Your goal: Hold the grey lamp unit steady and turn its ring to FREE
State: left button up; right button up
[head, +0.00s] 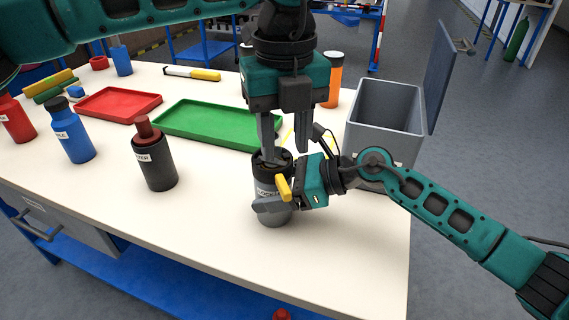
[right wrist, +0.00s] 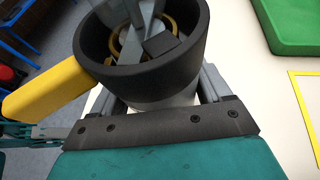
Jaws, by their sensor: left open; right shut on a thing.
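The grey lamp unit (head: 275,215) stands upright on the table near its front edge, with a dark ring (head: 263,173) around its top and a yellow lever (head: 284,188) sticking out. In the right wrist view the dark ring (right wrist: 192,68) and yellow lever (right wrist: 48,93) are close, with a brass-coloured part inside the open top. My right gripper (head: 280,202) is shut around the unit's body, below the ring. My left gripper (head: 284,151) is open and points down over the unit's top. Grey finger parts overlap the opening; contact is unclear. The label is partly hidden and unreadable.
A dark canister with a red top (head: 156,165), a blue bottle (head: 74,140) and a red bottle (head: 16,120) stand left. Behind are a green tray (head: 185,128) and a red tray (head: 118,103). A grey open bin (head: 385,120) is at right. The front table strip is clear.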

aim_at(277, 174)
pick_arm(q)
jog(key=shift+r, duration=2.1)
jog(key=shift+a+f, duration=0.1)
jog(key=shift+a, duration=0.05)
jog(key=shift+c, duration=1.4)
jog(key=shift+a+f+g+h, duration=0.2)
jog(key=shift+a+g+h, duration=0.1)
jog(key=shift+h, duration=0.1)
jog(key=shift+c, duration=0.7)
jog(key=a+f+h, duration=0.1)
jog(key=a+h, duration=0.1)
jog(key=a, duration=0.2)
jog(key=a+f+g+h, duration=0.1)
jog(key=a+h, duration=0.1)
jog(key=a, duration=0.1)
jog(key=w+a+f+n+g+h, duration=0.1)
jog(key=a+h, duration=0.1)
jog(key=a, duration=0.2)
jog(key=shift+a+f, duration=0.3)
jog(key=shift+f, duration=0.1)
grip_shut()
jog(key=s+d+f, duration=0.1)
jog(key=d+f, duration=0.7)
jog(key=d, duration=0.1)
jog(key=shift+s+d, duration=0.15)
